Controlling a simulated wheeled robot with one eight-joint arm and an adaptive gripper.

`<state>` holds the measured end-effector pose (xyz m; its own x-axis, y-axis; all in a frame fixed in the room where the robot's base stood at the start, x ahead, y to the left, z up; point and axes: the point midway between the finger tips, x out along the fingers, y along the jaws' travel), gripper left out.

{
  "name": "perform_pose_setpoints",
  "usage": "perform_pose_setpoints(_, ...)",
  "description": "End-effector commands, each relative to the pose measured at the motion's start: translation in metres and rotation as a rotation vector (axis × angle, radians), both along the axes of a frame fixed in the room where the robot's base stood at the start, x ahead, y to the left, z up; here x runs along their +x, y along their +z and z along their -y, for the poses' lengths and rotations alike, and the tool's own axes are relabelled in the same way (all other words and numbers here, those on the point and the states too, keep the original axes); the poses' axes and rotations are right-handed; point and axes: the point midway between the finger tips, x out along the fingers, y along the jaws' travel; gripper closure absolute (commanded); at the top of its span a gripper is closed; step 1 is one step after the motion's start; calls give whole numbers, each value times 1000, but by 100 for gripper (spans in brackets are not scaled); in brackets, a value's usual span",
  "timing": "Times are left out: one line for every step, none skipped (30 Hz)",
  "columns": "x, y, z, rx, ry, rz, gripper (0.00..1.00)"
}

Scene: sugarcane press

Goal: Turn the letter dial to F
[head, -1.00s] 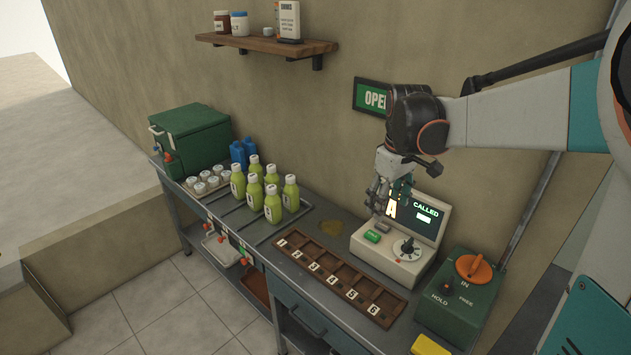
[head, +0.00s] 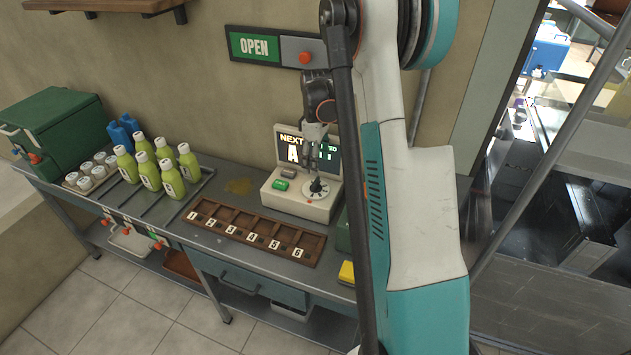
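The letter dial (head: 318,188) is a dark knob on a pale round plate, on the front of the cream console (head: 300,205). The console's screen (head: 291,147) shows a large letter A under the word NEXT; its right part is partly hidden by my gripper. My gripper (head: 313,170) points down just above the dial, in front of the screen. Its fingers are small and dark here, and I cannot tell whether they are apart or touch the knob. A green button (head: 281,185) and a grey button (head: 289,172) sit left of the dial.
A wooden tray with numbered slots (head: 257,228) lies in front of the console. Several green bottles (head: 165,165) stand to the left. A green box (head: 343,232) and a yellow block (head: 346,272) are partly hidden by my arm. An OPEN sign (head: 254,47) hangs above.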

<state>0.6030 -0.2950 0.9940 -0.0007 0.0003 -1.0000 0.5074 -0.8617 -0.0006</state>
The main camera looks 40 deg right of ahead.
Motion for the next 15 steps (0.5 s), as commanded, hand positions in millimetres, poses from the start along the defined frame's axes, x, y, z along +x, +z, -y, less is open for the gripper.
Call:
perform_pose_setpoints(0,-13,0,0,0,0,38)
perform_pose_setpoints(0,-19,0,0,0,0,38)
perform_pose_setpoints(0,-27,0,0,0,0,38)
perform_pose_setpoints(0,-33,0,0,0,0,38)
perform_pose_setpoints(1,-38,0,0,0,0,38)
perform_pose_setpoints(0,-45,0,0,0,0,38)
perform_pose_setpoints(0,-50,0,0,0,0,38)
perform_pose_setpoints(0,-55,0,0,0,0,38)
perform_pose_setpoints(0,-60,0,0,0,0,38)
perform_pose_setpoints(0,-64,0,0,0,0,38)
perform_pose_setpoints(0,-68,0,0,0,0,38)
perform_pose_setpoints(0,-72,0,0,0,0,38)
perform_pose_setpoints(0,-74,0,0,0,0,38)
perform_pose_setpoints(0,-76,0,0,0,0,38)
perform_pose_setpoints(0,-78,0,0,0,0,38)
